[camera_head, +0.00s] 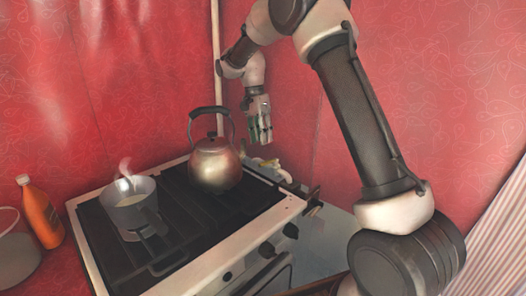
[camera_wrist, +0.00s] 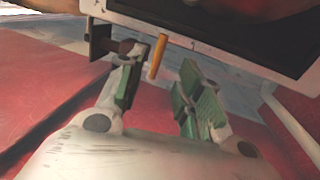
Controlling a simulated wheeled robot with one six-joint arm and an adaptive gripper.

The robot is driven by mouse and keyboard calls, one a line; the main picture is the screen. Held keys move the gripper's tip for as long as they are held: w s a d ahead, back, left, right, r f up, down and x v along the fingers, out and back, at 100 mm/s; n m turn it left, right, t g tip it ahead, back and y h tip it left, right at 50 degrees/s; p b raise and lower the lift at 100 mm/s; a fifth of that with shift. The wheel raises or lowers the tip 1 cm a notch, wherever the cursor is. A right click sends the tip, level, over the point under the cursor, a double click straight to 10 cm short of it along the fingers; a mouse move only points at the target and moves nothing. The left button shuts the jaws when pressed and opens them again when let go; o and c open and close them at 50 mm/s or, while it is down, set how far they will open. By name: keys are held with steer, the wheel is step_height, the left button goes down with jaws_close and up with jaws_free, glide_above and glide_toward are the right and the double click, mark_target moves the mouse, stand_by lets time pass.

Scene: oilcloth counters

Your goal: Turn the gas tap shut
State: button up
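The gas tap's yellow lever (camera_wrist: 157,57) shows in the wrist view beside the stove's pale edge, just beyond and between my fingertips. A dark brown fitting (camera_wrist: 130,47) sits left of the lever. In the head view, a small yellowish and white fitting (camera_head: 265,163) behind the stove's back right edge appears to be the tap, partly hidden by the kettle and stove. My gripper (camera_head: 263,138) is above it, pointing down. In the wrist view, my gripper (camera_wrist: 160,82) is open with green pads apart and nothing between them. I see no contact with the lever.
The stove (camera_head: 245,235) carries a metal kettle (camera_head: 216,165) close left of my gripper and a steaming pot (camera_head: 130,212). A white pipe (camera_head: 217,70) runs down the red wall. An orange bottle (camera_head: 40,215) stands at far left.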

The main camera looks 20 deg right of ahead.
steer(key=r, duration=0.3)
steer(key=shift+w+a+r, duration=0.2)
steer(key=shift+w+r, duration=0.1)
steer(key=shift+r, duration=0.1)
